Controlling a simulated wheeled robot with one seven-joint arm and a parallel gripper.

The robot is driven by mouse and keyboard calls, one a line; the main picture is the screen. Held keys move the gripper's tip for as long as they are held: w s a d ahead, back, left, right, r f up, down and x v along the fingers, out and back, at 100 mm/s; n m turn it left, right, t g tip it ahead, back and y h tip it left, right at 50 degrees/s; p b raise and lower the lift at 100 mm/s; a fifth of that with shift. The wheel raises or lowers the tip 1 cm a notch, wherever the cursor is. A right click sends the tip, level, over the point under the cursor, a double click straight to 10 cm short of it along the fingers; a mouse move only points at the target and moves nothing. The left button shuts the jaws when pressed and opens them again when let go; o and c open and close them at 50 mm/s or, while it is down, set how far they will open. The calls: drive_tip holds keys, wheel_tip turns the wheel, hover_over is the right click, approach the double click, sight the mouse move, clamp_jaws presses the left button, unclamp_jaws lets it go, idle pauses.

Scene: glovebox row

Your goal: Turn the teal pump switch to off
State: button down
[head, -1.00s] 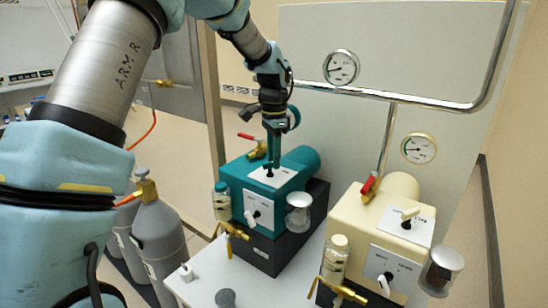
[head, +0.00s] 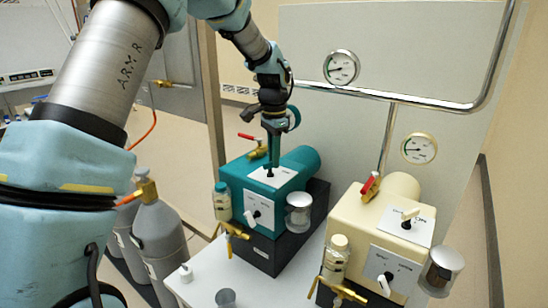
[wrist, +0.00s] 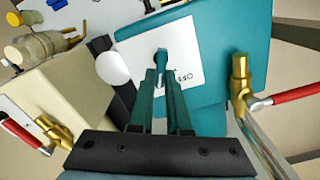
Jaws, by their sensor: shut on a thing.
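The teal pump (head: 236,178) stands on a dark base on the white bench. A white plate (head: 283,181) on its top carries a small dark switch (head: 269,174), mostly hidden by my fingers. My gripper (head: 271,163) points down at this switch and is shut on it. In the wrist view the fingers (wrist: 161,70) meet over the white plate (wrist: 183,50), where the letters "OFF" show beside them. I cannot tell which way the switch is set.
A cream pump (head: 350,207) with similar switches stands to the right. A red-handled brass valve (head: 258,150) sits behind the teal pump's top. Glass jars (head: 298,214) and brass taps flank the front. Grey gas cylinders (head: 160,235) stand at left.

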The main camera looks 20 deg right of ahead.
drive_tip(key=shift+w+n, duration=0.2)
drive_tip(key=shift+n, duration=2)
drive_tip(key=c, duration=0.9)
unclamp_jaws()
wheel_tip(320, 180, up, 11)
drive_tip(key=shift+f+b, duration=0.1)
drive_tip(key=shift+b, duration=0.8)
